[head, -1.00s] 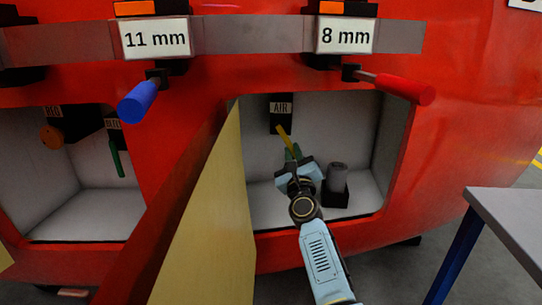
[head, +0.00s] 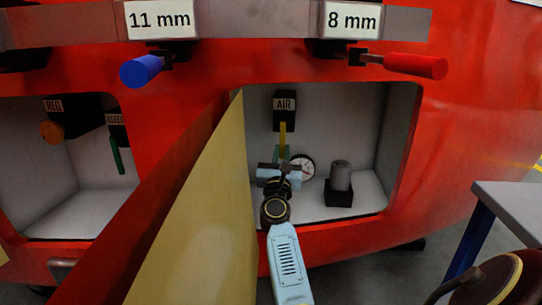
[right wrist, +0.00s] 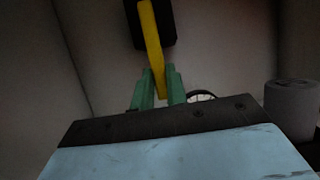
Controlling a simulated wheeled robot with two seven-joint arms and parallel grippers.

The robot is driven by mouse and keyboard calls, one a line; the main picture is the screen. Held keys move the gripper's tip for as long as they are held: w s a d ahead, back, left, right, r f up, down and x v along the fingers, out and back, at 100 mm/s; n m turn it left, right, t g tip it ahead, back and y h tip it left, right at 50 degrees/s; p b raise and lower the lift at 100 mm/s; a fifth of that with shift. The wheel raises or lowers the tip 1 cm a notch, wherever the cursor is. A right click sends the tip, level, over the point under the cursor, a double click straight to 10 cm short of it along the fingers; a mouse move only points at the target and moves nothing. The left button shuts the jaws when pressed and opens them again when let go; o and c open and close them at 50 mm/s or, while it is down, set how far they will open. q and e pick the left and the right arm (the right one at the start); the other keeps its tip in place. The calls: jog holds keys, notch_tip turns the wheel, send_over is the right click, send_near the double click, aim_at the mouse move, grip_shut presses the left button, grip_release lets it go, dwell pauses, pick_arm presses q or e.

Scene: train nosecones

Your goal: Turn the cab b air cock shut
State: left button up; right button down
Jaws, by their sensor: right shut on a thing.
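The air cock's yellow handle (head: 282,136) hangs almost straight down from a black block with an AIR label (head: 284,105), inside the right-hand compartment. My right gripper (head: 281,153) reaches into this compartment, its green fingers shut on the lower end of the handle. In the right wrist view the handle (right wrist: 150,35) runs down between the two green fingertips (right wrist: 161,82). No cab letter can be read in these frames. My left gripper is out of view.
A round gauge (head: 303,166) and a grey cylinder on a black base (head: 340,178) stand right of my gripper. A yellowish door panel (head: 205,215) is open at the left. Blue (head: 140,70) and red (head: 415,66) handled tools hang above. A grey table (head: 515,205) is at right.

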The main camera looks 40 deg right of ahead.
jog(key=shift+r, duration=0.15)
jog(key=c, duration=1.4)
grip_release()
jog(key=shift+s+a+f, duration=0.15)
jog(key=shift+a+f, duration=0.1)
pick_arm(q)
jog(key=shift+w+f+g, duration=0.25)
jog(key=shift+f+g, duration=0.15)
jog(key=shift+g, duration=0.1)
pick_arm(e)
jog(key=v, duration=0.7)
pick_arm(q)
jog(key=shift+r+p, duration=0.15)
jog(key=shift+p, duration=0.15)
